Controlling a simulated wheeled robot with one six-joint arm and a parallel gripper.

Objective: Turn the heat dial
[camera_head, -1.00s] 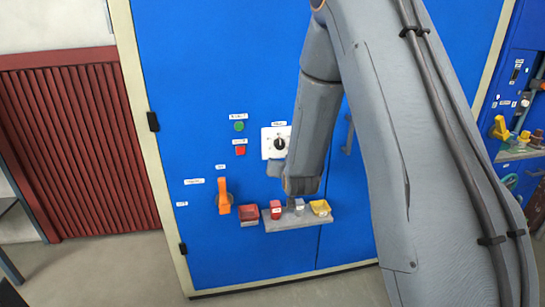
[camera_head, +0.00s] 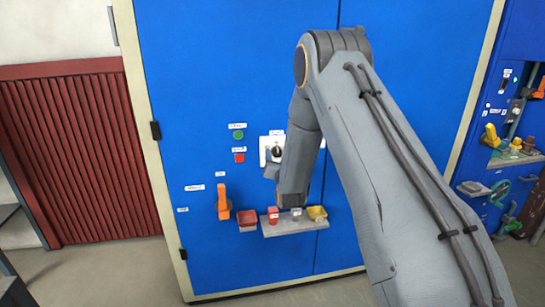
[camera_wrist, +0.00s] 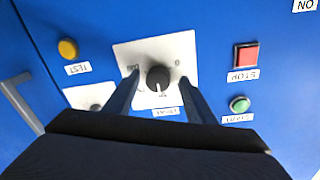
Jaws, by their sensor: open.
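The heat dial (camera_wrist: 158,80) is a round black knob with a white pointer mark on a white plate (camera_wrist: 190,47). In the wrist view it lies between the two fingers of my gripper (camera_wrist: 158,84), which are open with a gap on each side. I cannot tell how deep the fingertips reach around it. In the head view the dial (camera_head: 277,151) shows just left of my forearm, on its white plate (camera_head: 265,143). My fingers are mostly hidden there.
A red stop button (camera_wrist: 245,56), a green start button (camera_wrist: 239,104) and a yellow test button (camera_wrist: 68,49) surround the plate. Below the dial, a grey shelf (camera_head: 290,229) holds small coloured items. An orange lever (camera_head: 223,202) sits to its left.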

